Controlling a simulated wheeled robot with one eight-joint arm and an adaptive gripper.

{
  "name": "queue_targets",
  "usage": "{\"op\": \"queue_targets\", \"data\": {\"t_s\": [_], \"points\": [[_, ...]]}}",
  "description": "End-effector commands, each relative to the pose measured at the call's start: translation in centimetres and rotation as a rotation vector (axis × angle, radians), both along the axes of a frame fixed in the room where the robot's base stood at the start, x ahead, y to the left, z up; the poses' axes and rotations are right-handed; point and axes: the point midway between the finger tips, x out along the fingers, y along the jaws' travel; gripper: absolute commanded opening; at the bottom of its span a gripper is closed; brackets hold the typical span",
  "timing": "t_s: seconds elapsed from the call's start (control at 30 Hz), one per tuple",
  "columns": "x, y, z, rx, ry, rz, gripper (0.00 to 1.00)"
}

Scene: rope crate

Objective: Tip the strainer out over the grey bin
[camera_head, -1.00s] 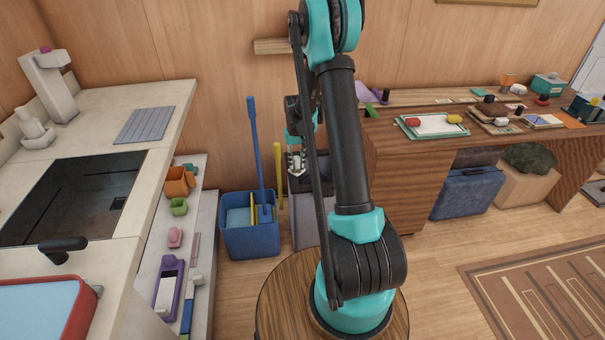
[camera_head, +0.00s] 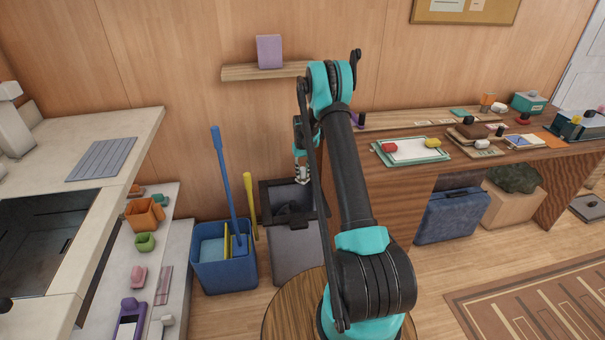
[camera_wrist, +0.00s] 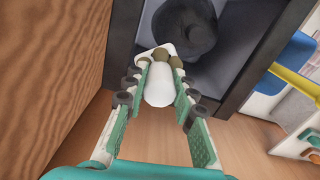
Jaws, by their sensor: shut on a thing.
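My gripper (camera_wrist: 166,62) is shut on a white rounded thing (camera_wrist: 158,88), which seems to be the strainer; the fingers hide its sides. In the head view my gripper (camera_head: 302,180) is small, pointing down at the grey bin (camera_head: 293,254), and appears over its back right part. The bin is open, with a dark rim. A dark rounded shape (camera_wrist: 190,27) shows within the bin rim in the wrist view, beyond the fingertips. I cannot tell whether anything is in the strainer.
A blue bin (camera_head: 224,268) with blue and yellow handles stands left of the grey bin. The wooden desk (camera_head: 378,190) is close on the right. A wall shelf (camera_head: 245,73) with a purple block is above. The counter with the sink (camera_head: 45,240) is at left.

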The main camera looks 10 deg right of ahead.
Motion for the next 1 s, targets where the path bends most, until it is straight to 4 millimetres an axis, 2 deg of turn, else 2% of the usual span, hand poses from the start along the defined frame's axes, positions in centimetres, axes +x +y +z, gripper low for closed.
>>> {"op": "queue_targets", "data": {"t_s": [0.33,0.7,1.0], "points": [[0.0,0.0,-0.5,0.0,0.0,-0.001,0.0],[0.0,0.0,-3.0,0.0,0.0,-0.001,0.0],[0.1,-0.1,-1.9,-0.283,-0.237,0.004,0.0]]}}
